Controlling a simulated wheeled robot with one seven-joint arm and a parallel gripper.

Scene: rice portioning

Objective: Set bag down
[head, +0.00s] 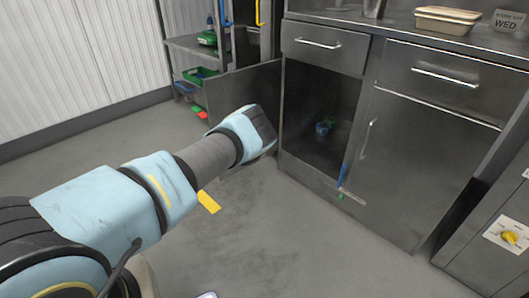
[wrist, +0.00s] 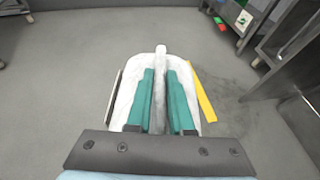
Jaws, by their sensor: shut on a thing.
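A white bag (wrist: 125,95) shows in the wrist view, with its narrow neck standing up between the teal fingers. My gripper (wrist: 160,78) is shut on that neck, and the bag spreads out on both sides below the fingers. I cannot tell whether the bag touches the floor. In the head view my arm reaches out over the floor towards the open cabinet, and it hides the fingers and most or all of the bag.
An open lower cabinet (head: 322,100) with small items inside stands beyond my arm, its door (head: 240,97) swung out to the left. A yellow strip (head: 208,202) lies on the floor; it also shows in the wrist view (wrist: 203,92). A shelf rack (head: 188,43) stands behind.

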